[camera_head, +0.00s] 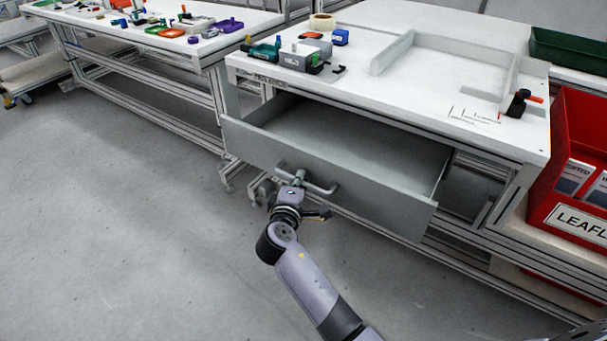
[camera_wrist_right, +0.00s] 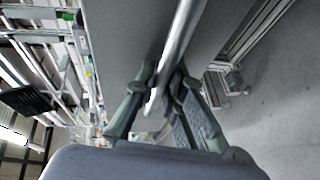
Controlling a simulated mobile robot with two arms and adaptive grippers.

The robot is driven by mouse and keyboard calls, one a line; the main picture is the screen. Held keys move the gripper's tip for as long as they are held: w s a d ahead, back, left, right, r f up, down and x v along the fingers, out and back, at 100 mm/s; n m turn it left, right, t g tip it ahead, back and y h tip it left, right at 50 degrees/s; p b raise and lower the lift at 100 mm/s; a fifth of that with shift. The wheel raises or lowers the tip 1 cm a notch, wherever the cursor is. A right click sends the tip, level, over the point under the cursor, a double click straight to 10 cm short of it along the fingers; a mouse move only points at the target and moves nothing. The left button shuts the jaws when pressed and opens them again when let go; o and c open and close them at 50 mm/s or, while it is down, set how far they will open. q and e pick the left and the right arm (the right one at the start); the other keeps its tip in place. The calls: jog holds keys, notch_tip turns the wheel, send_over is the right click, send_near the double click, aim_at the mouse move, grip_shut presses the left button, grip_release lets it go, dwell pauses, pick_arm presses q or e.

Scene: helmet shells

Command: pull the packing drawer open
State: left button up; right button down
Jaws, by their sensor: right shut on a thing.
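The packing drawer (camera_head: 375,175) is a grey drawer under the white-topped packing bench, standing well out from it with its empty inside showing in the head view. A bar handle (camera_head: 322,189) runs along its front. My right gripper (camera_head: 298,177) is shut on the handle at its left part. In the right wrist view, the two fingers of the gripper (camera_wrist_right: 162,88) close around the pale handle bar (camera_wrist_right: 180,45), with the drawer front (camera_wrist_right: 125,40) beside it. The fingertips are partly hidden by the bar. My left gripper is in neither view.
On the bench top (camera_head: 400,92) are small devices (camera_head: 305,57), a tape roll (camera_head: 322,22) and a white tray frame (camera_head: 392,53). A red leaflet bin (camera_head: 570,130) stands at the right. Another bench (camera_head: 130,35) is at the back left. The grey floor (camera_head: 120,220) at left is clear.

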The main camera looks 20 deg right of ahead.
jog(key=shift+s+a, duration=0.35)
jog(key=shift+a, duration=0.1)
jog(key=c, duration=1.7)
grip_release()
jog(key=shift+o, duration=0.2)
jog(key=v, duration=0.7)
jog(key=shift+s, duration=0.2)
jog(key=shift+a, duration=0.15)
